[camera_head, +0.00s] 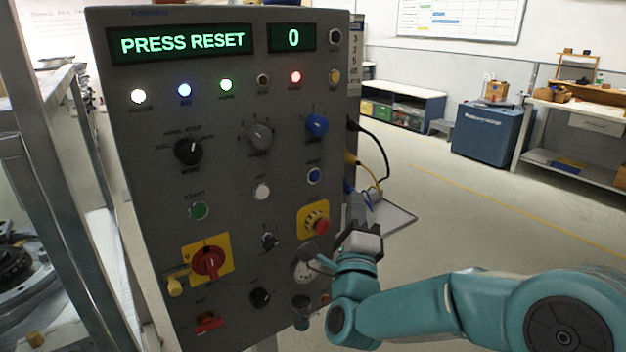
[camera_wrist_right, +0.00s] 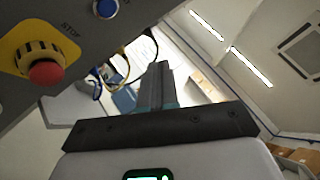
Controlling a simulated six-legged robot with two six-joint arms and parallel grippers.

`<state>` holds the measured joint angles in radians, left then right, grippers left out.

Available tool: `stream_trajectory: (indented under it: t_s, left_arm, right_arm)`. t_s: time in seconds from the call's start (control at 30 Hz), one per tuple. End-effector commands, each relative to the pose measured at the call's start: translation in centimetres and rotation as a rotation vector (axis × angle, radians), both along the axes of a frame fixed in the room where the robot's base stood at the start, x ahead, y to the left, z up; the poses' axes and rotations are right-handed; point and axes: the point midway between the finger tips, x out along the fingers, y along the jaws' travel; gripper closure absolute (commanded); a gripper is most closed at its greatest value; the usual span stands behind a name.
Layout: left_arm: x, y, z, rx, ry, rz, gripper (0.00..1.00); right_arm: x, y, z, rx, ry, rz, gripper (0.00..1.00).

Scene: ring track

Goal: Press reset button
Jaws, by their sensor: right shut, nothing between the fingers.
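The blue button also shows at the top of the right wrist view (camera_wrist_right: 105,8). My right gripper (camera_head: 355,205) is shut and empty, beside the panel's lower right edge, apart from the button. Its fingers (camera_wrist_right: 158,75) point past the panel. My left gripper is not in view.
Other knobs, such as a blue knob (camera_head: 317,125) and a red rotary switch (camera_head: 208,262), crowd the panel. Cables (camera_head: 375,150) loop out from its right side. A metal frame (camera_head: 50,190) stands at left. The floor (camera_head: 480,215) right of the panel is open.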

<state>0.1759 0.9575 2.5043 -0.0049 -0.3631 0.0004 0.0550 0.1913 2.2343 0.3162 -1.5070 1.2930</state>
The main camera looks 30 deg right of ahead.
Motion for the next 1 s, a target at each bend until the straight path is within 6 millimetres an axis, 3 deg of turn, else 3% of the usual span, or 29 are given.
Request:
stream_trajectory:
  t_s: [0.17, 0.57, 0.7, 1.0]
  left_arm:
    - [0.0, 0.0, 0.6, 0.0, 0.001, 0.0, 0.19]
    - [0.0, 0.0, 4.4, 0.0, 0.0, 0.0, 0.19]
    - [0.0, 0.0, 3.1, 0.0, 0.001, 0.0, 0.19]
    - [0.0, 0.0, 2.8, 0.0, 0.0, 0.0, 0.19]
  right_arm:
    - [0.8, 0.2, 0.2, 0.0, 0.002, 0.001, 1.0]
    - [6.4, 1.0, 0.4, 0.0, 0.003, 0.002, 1.0]
    - [7.9, 1.1, -0.3, 0.0, -0.001, 0.001, 1.0]
    - [9.2, 1.2, -0.1, 0.0, 0.002, 0.001, 1.0]
